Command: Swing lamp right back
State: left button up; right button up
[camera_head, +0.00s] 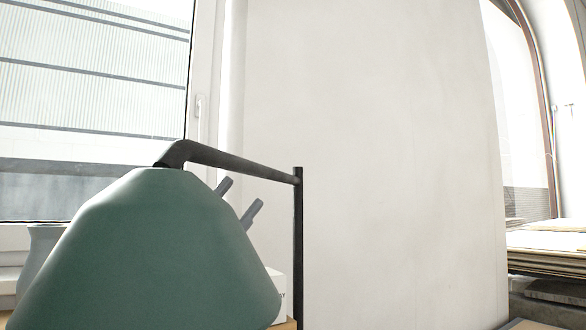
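The lamp has a large green shade (150,255) in the near left of the head view. Its black arm (235,162) runs from the top of the shade right to a thin upright black post (298,240).
A pale wall (390,150) stands behind the lamp post. A window (90,90) is at the left, with a grey vase (40,250) below it. A white box (283,290) is partly hidden by the shade. Stacked boards (545,245) lie at the far right.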

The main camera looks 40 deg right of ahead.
jog(key=s+d+r+n+p, duration=0.1)
jog(key=s+d+r+p, duration=0.1)
jog(key=d+r, duration=0.2)
notch_tip(320, 180, up, 2)
jog(key=shift+d+n+t+p, duration=0.3)
jog(key=shift+d+p, duration=0.05)
jog(key=shift+d, duration=0.05)
jog(key=shift+s, duration=0.15)
grip_shut()
